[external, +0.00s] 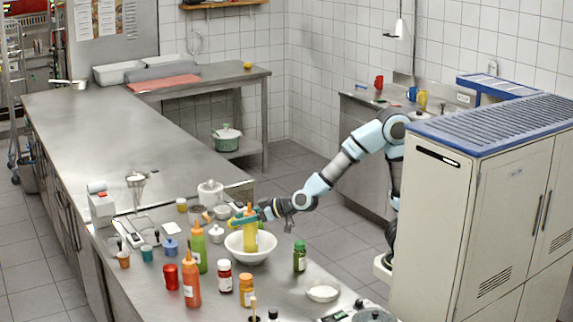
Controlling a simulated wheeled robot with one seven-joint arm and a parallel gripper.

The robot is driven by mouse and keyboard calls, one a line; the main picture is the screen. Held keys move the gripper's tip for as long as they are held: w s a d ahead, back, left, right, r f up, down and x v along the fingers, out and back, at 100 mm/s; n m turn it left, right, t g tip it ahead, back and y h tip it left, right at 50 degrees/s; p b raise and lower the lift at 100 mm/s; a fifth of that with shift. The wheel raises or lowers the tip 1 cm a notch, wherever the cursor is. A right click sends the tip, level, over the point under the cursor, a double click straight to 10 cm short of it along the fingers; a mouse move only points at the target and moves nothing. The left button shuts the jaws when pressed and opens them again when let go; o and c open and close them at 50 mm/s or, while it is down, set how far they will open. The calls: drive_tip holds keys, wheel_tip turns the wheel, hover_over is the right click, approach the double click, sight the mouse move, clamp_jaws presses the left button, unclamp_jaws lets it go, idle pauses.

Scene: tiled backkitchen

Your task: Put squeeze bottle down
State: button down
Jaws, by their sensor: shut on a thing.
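A yellow squeeze bottle (250,236) is upright in my gripper (246,217), over or inside a white bowl (262,252) on the steel counter. My gripper reaches in from the right and is shut on the bottle's upper part. The bottle's lower end is hidden by the bowl's near rim, so I cannot tell whether it touches the bowl's bottom.
A green squeeze bottle (198,248) and an orange one (191,285) stand left of the bowl. Jars (225,276) stand in front, and a dark green bottle (299,256) stands right. The long counter (130,125) behind is mostly clear.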

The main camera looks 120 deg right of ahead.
drive_tip(key=shift+f, duration=0.65)
drive_tip(key=shift+f, duration=0.2)
drive_tip(key=shift+c, duration=1.4)
unclamp_jaws()
